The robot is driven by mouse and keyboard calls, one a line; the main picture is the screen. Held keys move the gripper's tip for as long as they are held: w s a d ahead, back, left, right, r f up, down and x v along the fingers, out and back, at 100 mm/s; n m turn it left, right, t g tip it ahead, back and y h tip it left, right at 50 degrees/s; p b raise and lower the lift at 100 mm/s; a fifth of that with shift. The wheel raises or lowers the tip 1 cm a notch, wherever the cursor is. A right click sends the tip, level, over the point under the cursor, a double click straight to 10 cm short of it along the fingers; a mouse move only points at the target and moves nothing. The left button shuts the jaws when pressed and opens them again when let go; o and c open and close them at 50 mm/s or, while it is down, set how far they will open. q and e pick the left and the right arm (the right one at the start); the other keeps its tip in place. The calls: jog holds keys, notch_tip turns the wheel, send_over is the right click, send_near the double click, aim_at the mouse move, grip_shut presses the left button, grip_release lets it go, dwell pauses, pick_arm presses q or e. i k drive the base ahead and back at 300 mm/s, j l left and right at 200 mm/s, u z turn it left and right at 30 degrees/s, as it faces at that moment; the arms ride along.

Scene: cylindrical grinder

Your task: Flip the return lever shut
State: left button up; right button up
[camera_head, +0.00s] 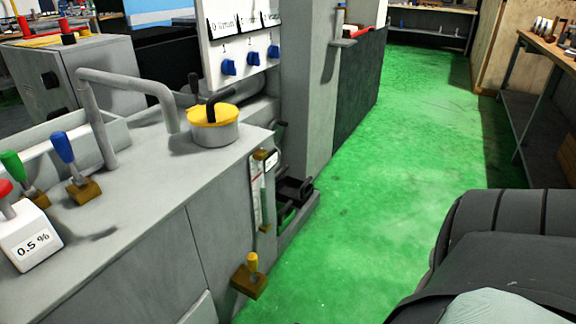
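Several coloured levers show on the grey tank, and no label tells me which is the return lever. A blue-handled lever (63,148) on a brass block stands on the tank's left part, tilted up and to the left. A green-handled lever (12,164) leans the same way beside it. Neither of my grippers is in view.
The grey tank (140,212) carries a bent pipe (128,83), a yellow-topped pot (213,128) and a white "0.5 %" block (29,238). A panel with blue knobs (238,62) stands behind. Green floor (400,140) is open to the right, up to a workbench (548,47).

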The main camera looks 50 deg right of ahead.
aim_at(252, 258)
jog(key=z, duration=1.2)
jog(key=i+l, duration=0.3)
jog(key=i, duration=0.15)
jog(key=i+l+z, duration=0.1)
jog(key=i+l, duration=0.25)
jog(key=i, duration=0.15)
